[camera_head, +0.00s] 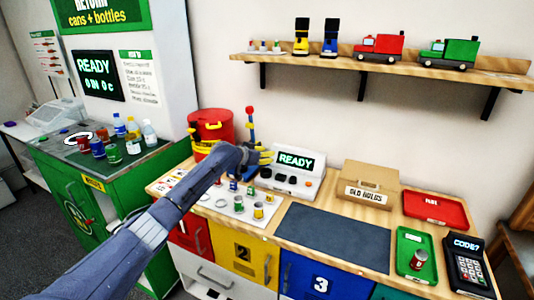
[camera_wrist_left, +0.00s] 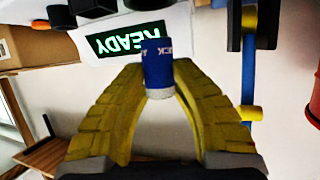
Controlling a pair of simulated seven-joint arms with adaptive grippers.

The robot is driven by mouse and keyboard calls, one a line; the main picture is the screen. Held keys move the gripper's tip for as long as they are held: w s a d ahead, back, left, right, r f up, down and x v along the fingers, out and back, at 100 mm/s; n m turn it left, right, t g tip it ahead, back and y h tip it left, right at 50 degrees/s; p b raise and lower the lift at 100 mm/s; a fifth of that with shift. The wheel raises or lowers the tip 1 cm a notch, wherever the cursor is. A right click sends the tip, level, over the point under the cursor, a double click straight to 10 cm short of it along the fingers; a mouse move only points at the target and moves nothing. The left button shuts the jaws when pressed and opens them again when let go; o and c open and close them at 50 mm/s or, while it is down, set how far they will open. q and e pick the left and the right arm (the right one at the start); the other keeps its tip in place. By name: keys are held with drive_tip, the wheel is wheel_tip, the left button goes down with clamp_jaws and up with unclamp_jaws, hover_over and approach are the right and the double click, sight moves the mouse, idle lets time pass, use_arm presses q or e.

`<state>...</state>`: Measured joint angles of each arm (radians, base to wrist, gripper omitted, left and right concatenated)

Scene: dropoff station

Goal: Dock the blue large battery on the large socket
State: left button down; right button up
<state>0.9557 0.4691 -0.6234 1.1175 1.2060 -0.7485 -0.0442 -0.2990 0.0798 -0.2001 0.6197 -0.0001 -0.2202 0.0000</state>
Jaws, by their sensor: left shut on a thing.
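My left gripper (camera_head: 265,157) has its yellow fingers beside the white console (camera_head: 298,184), whose screen reads READY. In the left wrist view the fingers are closed around a blue cylindrical battery (camera_wrist_left: 157,66) with white lettering and a pale end. The battery is held in front of the console's screen (camera_wrist_left: 128,38) in that view. In the head view the fingers and wrist hide it. Dark round sockets (camera_head: 280,177) sit on the console front; I cannot tell which is the large one. Whether the battery touches a socket cannot be told. My right gripper is not in view.
A white mat (camera_head: 224,205) with small blue and yellow batteries lies in front of the console. A red bucket (camera_head: 208,128) and a colored post (camera_head: 250,124) stand behind my wrist. A dark mat (camera_head: 335,236) is clear. A cardboard box (camera_head: 368,184) stands right.

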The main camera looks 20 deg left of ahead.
use_arm(q)
drive_tip(key=shift+f, duration=2.15)
drive_tip(key=shift+f, duration=0.65)
drive_tip(key=c, duration=1.4)
unclamp_jaws()
drive_tip(key=shift+c, duration=0.2)
drive_tip(key=shift+s, duration=0.1)
drive_tip(key=v, duration=1.1)
